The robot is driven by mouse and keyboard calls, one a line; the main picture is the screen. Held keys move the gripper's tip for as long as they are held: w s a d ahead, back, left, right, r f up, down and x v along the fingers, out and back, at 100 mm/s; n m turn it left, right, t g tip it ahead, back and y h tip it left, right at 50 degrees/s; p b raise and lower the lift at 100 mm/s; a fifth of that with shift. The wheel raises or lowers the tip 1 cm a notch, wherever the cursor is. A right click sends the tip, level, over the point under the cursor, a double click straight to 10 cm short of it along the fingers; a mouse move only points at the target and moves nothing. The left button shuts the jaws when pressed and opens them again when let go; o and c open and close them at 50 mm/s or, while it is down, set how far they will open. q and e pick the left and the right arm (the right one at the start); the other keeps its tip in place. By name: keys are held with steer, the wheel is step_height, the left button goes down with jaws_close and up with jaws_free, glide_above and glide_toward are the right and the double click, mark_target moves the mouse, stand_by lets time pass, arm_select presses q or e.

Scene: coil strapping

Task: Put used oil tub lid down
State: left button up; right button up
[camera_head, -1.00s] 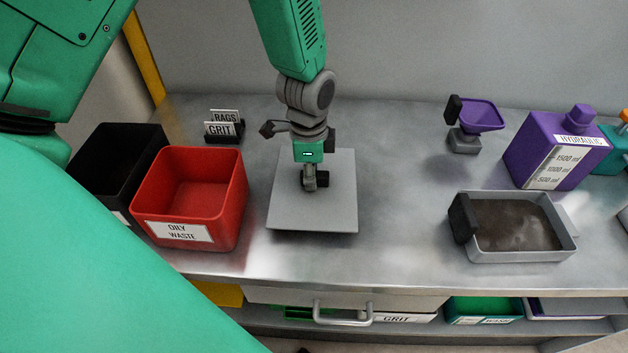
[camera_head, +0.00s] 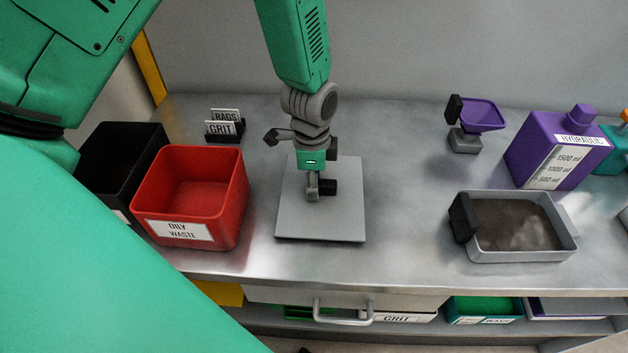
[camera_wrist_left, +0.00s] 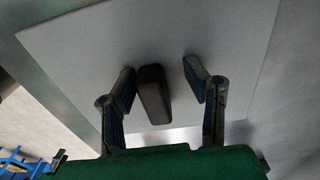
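The lid (camera_head: 290,222) is a flat grey square plate with a black block handle (camera_wrist_left: 152,95). It lies on the steel bench, right of the red bin, looking flat. My left gripper (camera_head: 318,192) points down over its middle. In the left wrist view, the left gripper's fingers (camera_wrist_left: 160,72) stand apart on either side of the handle. The left finger is close to the handle, and a clear gap shows at the right finger. My right gripper is not in view.
A red OILY WASTE bin (camera_head: 238,205) and a black bin (camera_head: 112,143) stand left. RAGS and GRIT signs (camera_head: 224,128) stand behind. Right are a grey tray of brown fluid (camera_head: 520,255), a purple scoop (camera_head: 482,116) and a purple HYDRAULIC jug (camera_head: 530,150). Bench between lid and tray is clear.

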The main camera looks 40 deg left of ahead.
mark_target(321, 182)
arm_select(q)
steer(key=shift+d+r, duration=0.1)
steer(key=shift+d, duration=0.15)
steer(key=r, duration=0.3)
steer(key=d+r, duration=0.1)
steer(key=r, duration=0.1)
steer(key=shift+r, duration=0.4)
step_height(321, 182, up, 7)
steer(key=shift+a+f, duration=0.15)
steer(key=shift+f, duration=0.05)
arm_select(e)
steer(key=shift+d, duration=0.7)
arm_select(q)
steer(key=shift+a, duration=0.15)
